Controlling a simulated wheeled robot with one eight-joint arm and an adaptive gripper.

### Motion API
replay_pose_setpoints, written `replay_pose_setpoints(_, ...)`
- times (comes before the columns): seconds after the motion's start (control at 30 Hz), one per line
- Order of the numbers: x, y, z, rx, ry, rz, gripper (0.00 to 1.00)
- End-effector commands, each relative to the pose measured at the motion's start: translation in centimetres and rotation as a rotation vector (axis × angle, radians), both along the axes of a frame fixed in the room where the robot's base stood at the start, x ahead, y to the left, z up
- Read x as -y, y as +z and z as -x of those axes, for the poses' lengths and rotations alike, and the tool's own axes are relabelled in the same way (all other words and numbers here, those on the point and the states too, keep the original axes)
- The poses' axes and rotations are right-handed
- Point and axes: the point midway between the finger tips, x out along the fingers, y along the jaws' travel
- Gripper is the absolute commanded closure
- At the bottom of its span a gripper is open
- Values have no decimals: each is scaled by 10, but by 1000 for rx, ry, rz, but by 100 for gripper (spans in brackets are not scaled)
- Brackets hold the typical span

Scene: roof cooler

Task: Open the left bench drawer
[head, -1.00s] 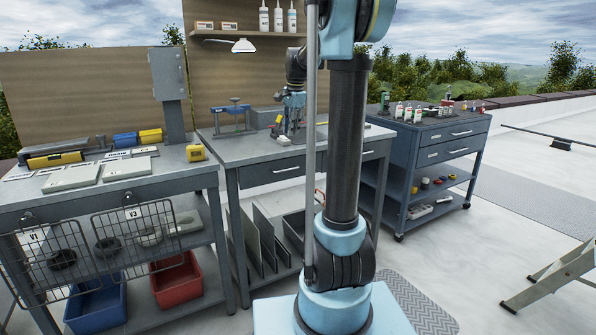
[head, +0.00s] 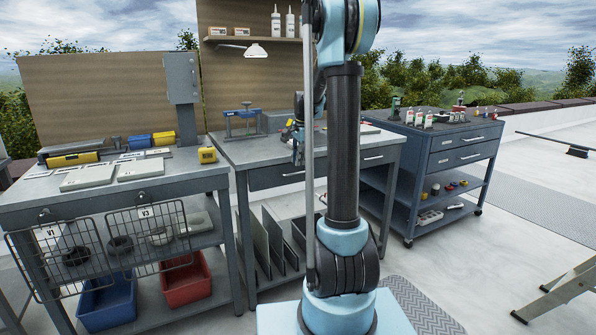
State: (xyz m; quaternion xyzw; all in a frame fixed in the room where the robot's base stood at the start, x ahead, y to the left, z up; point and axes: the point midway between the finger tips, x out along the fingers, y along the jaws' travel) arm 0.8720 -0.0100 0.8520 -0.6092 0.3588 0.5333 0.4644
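The left bench drawer (head: 270,178) is a grey front under the middle workbench top (head: 232,152). It looks shut, with a pale bar handle low on its front. My gripper (head: 298,158) hangs at the bench's front edge, just above the drawer handle, partly hidden behind my arm. It appears apart from the handle, and its fingers are too small to read. A second drawer (head: 385,155) with its own handle shows to the right of my column and looks shut.
A bench on the left holds flat panels (head: 88,177) and has wire baskets (head: 150,235) on its front. A blue bin (head: 107,303) and red bin (head: 186,282) sit below. A blue cart (head: 425,165) stands right. A stepladder (head: 570,290) is at lower right.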

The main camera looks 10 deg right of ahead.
Motion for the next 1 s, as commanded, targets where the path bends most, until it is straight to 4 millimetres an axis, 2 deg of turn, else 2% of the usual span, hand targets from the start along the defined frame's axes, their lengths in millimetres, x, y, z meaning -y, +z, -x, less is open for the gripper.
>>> replay_pose_setpoints(0.2,-2,-32,-6,0,1,0,84)
replay_pose_setpoints(0.4,-3,-47,-8,0,1,0,84)
replay_pose_setpoints(0.73,-4,-49,-8,0,1,0,84)
replay_pose_setpoints(0.77,-4,-49,-8,0,1,0,88)
replay_pose_setpoints(0.8,-4,-49,-9,0,1,0,97)
replay_pose_setpoints(0.83,-4,-49,-9,0,2,0,100)
replay_pose_setpoints(1.0,-2,-49,-9,0,2,-1,100)
